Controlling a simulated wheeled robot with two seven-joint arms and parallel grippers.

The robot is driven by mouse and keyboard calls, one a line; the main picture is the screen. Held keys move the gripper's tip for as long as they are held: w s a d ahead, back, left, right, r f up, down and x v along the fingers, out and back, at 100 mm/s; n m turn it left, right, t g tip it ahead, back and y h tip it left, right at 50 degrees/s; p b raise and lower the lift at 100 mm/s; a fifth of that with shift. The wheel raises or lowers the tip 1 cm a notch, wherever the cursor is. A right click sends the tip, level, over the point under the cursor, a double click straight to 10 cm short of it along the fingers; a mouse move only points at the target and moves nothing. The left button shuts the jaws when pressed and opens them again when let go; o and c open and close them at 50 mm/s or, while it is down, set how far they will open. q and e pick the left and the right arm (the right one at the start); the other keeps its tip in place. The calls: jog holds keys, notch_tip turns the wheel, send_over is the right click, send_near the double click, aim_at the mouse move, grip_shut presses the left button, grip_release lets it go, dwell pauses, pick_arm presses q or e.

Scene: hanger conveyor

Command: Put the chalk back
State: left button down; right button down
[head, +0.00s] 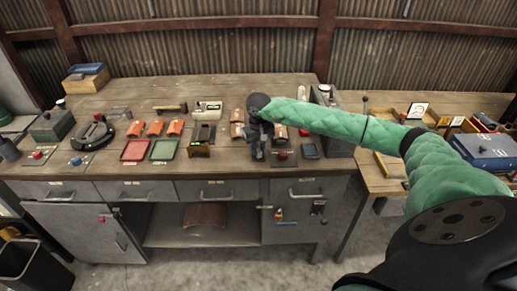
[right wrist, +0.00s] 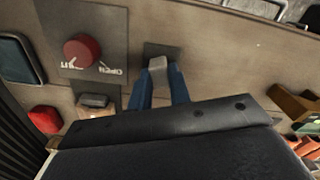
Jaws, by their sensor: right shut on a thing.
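My right gripper (head: 258,157) reaches down at the front edge of the workbench. In the right wrist view its two blue fingers (right wrist: 159,84) are shut on a small pale grey block (right wrist: 157,65), which looks like the chalk. The block is over or at a dark square plate (right wrist: 172,51) on the bench; I cannot tell whether they touch. The gripper body hides part of the bench behind it. My left gripper is not in view.
A red knob (right wrist: 82,50) on a grey panel stands beside the gripper, and it shows in the head view (head: 282,156). Red (head: 136,150) and green (head: 163,150) trays lie left on the bench. A blue box (head: 484,147) is on the right table.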

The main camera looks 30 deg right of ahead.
jog(key=c, duration=1.3)
grip_release()
jog(key=shift+r, duration=0.1)
